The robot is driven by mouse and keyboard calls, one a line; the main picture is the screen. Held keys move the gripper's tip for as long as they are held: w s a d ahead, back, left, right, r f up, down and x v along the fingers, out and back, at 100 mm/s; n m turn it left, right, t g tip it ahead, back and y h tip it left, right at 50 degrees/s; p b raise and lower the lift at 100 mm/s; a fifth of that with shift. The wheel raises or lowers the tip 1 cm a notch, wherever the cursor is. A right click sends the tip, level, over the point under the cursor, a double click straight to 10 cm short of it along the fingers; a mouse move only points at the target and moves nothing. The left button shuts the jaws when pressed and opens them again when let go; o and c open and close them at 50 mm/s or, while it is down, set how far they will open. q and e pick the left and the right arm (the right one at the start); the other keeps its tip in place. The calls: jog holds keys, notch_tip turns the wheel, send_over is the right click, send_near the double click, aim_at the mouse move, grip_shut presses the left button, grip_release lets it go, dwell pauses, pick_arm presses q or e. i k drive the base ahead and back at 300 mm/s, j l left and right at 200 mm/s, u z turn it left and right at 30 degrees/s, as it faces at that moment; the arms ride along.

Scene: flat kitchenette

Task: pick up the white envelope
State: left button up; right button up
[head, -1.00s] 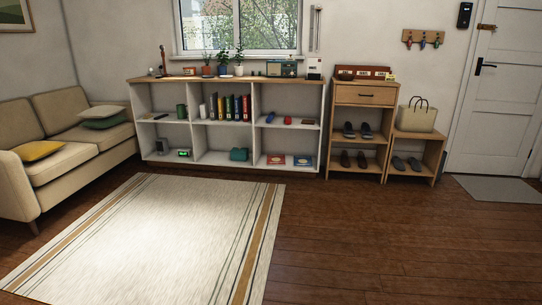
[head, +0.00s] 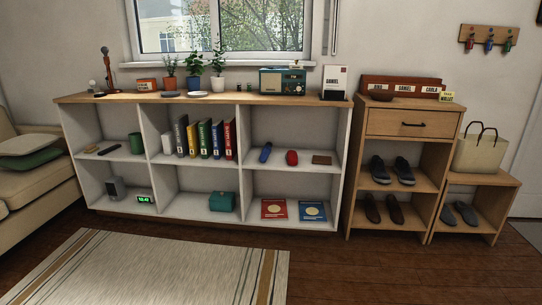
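A white upright paper piece with dark print reading roughly "DANIEL" (head: 336,78) stands in a dark holder (head: 334,96) at the right end of the shelf unit's wooden top. It looks like an envelope, but I cannot tell for sure. No other white envelope is clear in view. Neither of my grippers shows in the head view.
The white shelf unit (head: 239,160) holds books, boxes and small items. A radio (head: 282,81) stands left of the white paper. A wooden shoe cabinet (head: 410,123) with a letter rack (head: 404,84) on top stands to the right. The rug (head: 150,275) and floor in front are clear.

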aim_at(334, 77)
jog(key=i+j, duration=0.1)
jog(key=i, duration=2.25)
jog(key=l+z, duration=0.05)
jog(key=l, duration=0.05)
